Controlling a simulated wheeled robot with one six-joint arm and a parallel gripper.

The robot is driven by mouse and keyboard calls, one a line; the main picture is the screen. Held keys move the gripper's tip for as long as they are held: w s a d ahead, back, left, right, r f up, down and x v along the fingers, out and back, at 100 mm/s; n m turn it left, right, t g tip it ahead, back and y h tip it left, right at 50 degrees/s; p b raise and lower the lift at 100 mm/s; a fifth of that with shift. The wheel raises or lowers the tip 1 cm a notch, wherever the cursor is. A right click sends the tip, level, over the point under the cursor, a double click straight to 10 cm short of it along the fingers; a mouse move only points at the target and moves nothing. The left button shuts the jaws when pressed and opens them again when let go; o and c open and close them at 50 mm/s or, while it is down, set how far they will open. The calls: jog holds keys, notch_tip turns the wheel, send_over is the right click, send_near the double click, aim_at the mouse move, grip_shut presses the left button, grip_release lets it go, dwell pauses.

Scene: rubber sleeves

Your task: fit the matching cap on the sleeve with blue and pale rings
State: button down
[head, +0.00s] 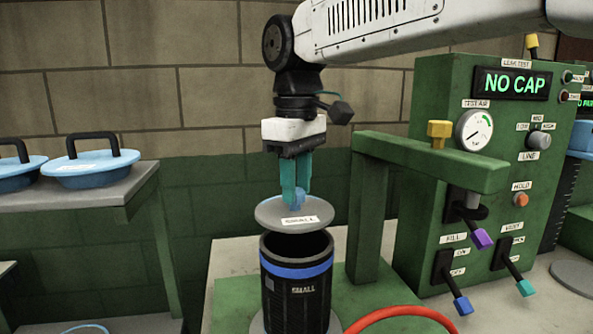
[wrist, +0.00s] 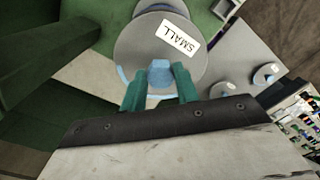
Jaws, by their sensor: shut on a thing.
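The sleeve (head: 296,298) is a black upright cylinder with a blue ring near its top and a SMALL label. It stands on a pale round base, its open mouth dark; I cannot make out a pale ring on it. A grey disc cap (head: 272,213) with a SMALL label and a blue knob is just above the mouth, apart from it at the front. My gripper (head: 295,190) is shut on the cap's knob from above. The wrist view shows the cap (wrist: 135,45) with its knob (wrist: 160,73) between the teal fingers.
A green test stand (head: 520,150) reading NO CAP is on the right; its arm (head: 430,160) and post (head: 368,220) are close beside the sleeve. A red hose (head: 405,313) curves in front. Blue lids (head: 92,172) lie on a left shelf. Two small knobbed caps (wrist: 267,73) show at right.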

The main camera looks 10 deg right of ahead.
aim_at(297, 203)
jog(key=shift+f, duration=2)
jog(key=c, duration=1)
grip_release()
jog(key=shift+o, duration=0.2)
